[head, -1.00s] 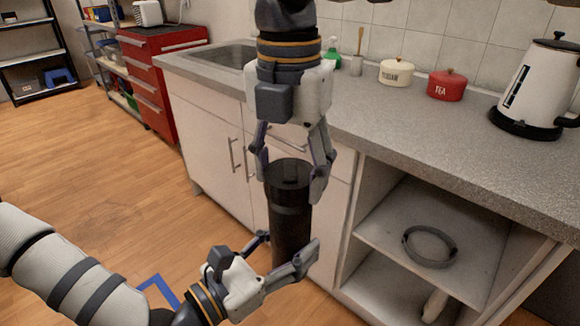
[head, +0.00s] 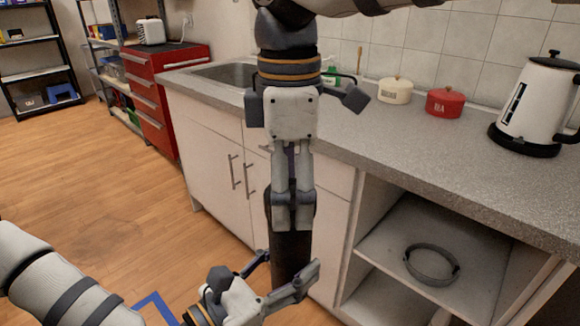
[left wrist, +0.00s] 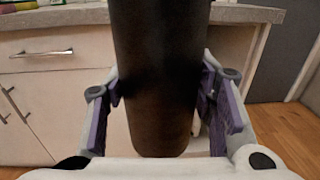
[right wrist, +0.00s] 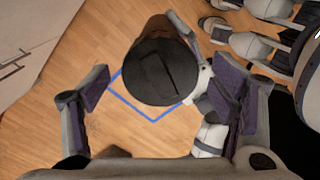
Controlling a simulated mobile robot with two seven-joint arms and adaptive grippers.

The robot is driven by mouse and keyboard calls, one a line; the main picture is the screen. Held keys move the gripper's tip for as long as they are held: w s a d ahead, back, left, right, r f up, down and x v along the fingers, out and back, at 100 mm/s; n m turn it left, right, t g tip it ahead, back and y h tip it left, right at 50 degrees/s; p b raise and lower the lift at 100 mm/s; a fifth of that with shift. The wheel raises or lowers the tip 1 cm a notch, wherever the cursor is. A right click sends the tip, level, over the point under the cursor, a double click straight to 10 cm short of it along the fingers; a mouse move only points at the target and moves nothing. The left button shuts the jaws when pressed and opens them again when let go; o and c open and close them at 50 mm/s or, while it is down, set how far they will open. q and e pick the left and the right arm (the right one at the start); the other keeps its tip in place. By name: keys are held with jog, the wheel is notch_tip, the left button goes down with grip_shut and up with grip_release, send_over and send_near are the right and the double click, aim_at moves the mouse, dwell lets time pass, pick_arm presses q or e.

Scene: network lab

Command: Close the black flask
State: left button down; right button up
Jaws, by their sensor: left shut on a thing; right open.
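The black flask (head: 291,252) stands upright in front of the white cabinet, held off the floor. My left gripper (head: 282,277) is shut around its lower body; the left wrist view shows the flask body (left wrist: 160,80) between the purple pads. My right gripper (head: 293,222) points straight down over the flask top and hides most of it in the head view. In the right wrist view the round black lid (right wrist: 160,72) lies between and beyond the open fingers, with a gap to either pad. The lid is on the flask; how tightly cannot be told.
The grey counter (head: 400,150) and the open shelf (head: 390,245) with a grey ring (head: 432,264) are close on the right. A kettle (head: 535,105), a red pot (head: 444,103) and a cream pot (head: 395,91) stand on the counter. A blue floor outline (head: 157,308) lies below.

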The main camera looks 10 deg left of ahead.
notch_tip(320, 180, up, 12)
jog(key=shift+f, duration=0.2)
dwell(0.4)
